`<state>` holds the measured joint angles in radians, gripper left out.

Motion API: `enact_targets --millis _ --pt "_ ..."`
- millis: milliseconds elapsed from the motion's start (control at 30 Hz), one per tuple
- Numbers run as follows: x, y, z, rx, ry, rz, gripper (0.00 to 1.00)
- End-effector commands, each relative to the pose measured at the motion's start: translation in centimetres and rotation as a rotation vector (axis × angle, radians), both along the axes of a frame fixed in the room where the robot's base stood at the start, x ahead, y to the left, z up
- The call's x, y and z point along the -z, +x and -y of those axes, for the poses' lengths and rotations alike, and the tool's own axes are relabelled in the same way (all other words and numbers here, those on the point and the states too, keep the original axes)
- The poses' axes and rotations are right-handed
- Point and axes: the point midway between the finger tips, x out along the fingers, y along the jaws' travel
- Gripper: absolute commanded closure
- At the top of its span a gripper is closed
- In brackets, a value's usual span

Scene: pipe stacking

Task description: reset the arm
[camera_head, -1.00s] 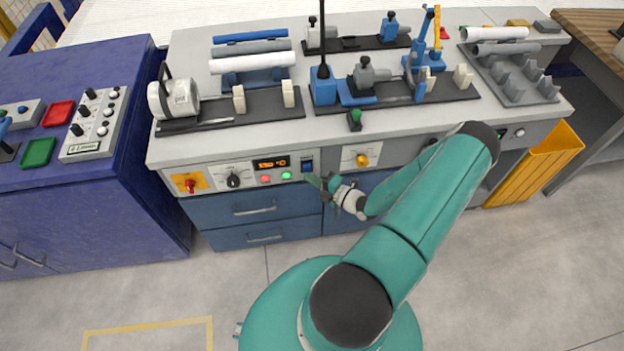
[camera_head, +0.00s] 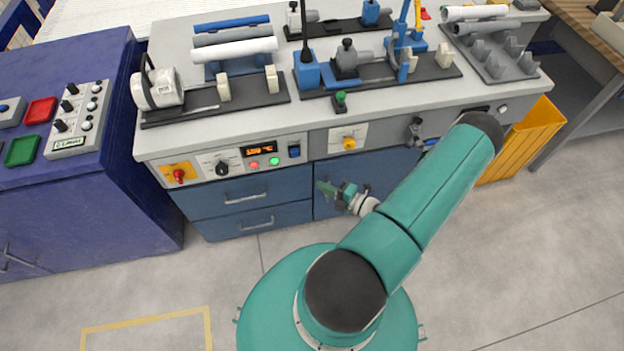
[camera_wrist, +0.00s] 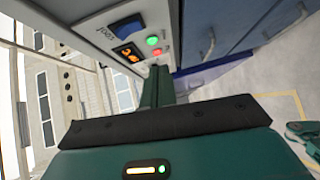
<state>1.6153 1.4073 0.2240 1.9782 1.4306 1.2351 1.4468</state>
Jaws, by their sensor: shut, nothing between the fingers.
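My green arm rises from its round base and bends down to my gripper (camera_head: 328,189) in the head view. The gripper is in front of the blue drawers under the grey workbench (camera_head: 290,116), apart from them as far as I can tell. Its fingers are together with nothing between them. In the wrist view my gripper (camera_wrist: 158,78) points toward the bench's control panel (camera_wrist: 120,35), with a blue switch, an orange display, and green and red lights.
A blue-purple cabinet (camera_head: 120,180) with buttons stands at the left. White and grey pipes lie in a rack (camera_head: 232,68) on the bench. A yellow bin (camera_head: 525,140) stands at the right. Grey floor (camera_head: 500,260) is open in front.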

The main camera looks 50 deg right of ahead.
Motion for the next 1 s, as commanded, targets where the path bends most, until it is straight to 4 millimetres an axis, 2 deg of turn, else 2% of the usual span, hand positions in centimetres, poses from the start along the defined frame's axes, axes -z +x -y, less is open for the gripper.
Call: enact_targets --millis 200,800,933,1000 --pt "0.2 -1.6 0.3 0.0 0.0 0.0 1.0" --pt "0.2 -1.7 0.3 -0.002 -0.003 0.001 1.0" --pt "-0.9 -1.1 0.1 -0.06 -0.064 0.0 1.0" --pt "-2.3 -0.5 -0.2 -0.134 -0.141 0.003 1.0"
